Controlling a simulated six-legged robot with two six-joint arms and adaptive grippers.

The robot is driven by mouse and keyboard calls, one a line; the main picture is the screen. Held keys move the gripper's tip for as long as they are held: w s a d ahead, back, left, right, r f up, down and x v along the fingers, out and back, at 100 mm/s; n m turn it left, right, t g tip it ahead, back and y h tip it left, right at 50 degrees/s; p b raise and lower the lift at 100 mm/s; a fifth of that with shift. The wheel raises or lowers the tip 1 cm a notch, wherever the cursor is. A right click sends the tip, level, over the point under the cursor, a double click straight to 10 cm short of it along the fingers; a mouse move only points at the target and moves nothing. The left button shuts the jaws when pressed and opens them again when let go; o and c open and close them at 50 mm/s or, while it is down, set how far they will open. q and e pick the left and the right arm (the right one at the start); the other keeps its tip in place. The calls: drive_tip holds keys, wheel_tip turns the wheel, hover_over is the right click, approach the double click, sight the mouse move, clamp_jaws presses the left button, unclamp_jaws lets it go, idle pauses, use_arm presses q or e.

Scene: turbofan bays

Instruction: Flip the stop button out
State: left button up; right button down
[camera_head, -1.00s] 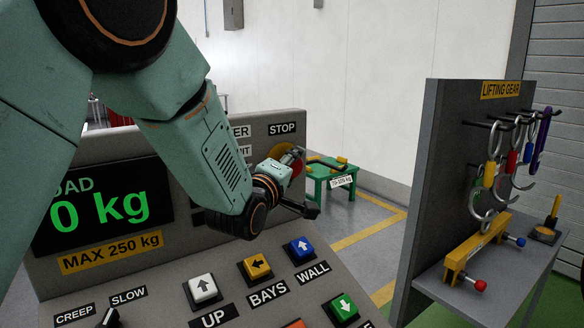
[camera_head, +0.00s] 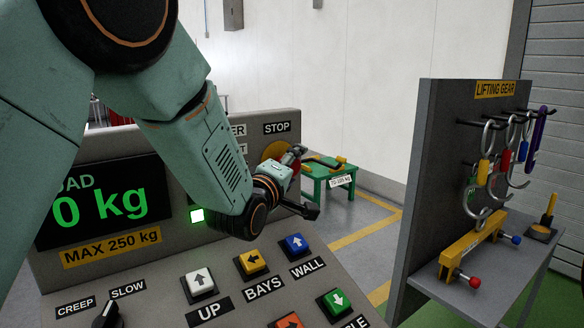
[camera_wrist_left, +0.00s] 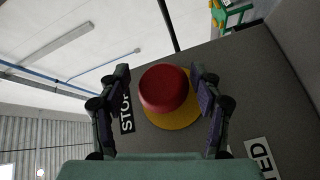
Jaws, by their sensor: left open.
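The stop button (camera_wrist_left: 164,88) is a red round cap on a yellow disc (camera_wrist_left: 188,112), below the camera and between my left fingers in the left wrist view. In the head view the yellow disc (camera_head: 270,150) shows beside the STOP label (camera_head: 276,127), partly hidden by my gripper. My left gripper (camera_head: 304,182) is open at the panel's right edge, with one finger near the button. In the left wrist view the open fingers (camera_wrist_left: 160,76) stand on either side of the red cap. I cannot tell whether they touch it. My right gripper is out of view.
The sloped console (camera_head: 232,300) carries several arrow buttons and a knob (camera_head: 107,315). A lifting gear rack (camera_head: 428,170) stands at the right. A green stand (camera_head: 330,178) is behind the console.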

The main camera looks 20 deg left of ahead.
use_arm(q)
drive_tip(key=shift+o, duration=0.5)
drive_tip(key=shift+w+a, duration=0.2)
drive_tip(key=shift+a, duration=0.15)
drive_tip(key=s, duration=1.2)
drive_tip(key=shift+a, duration=0.45)
drive_tip(key=shift+d, duration=0.1)
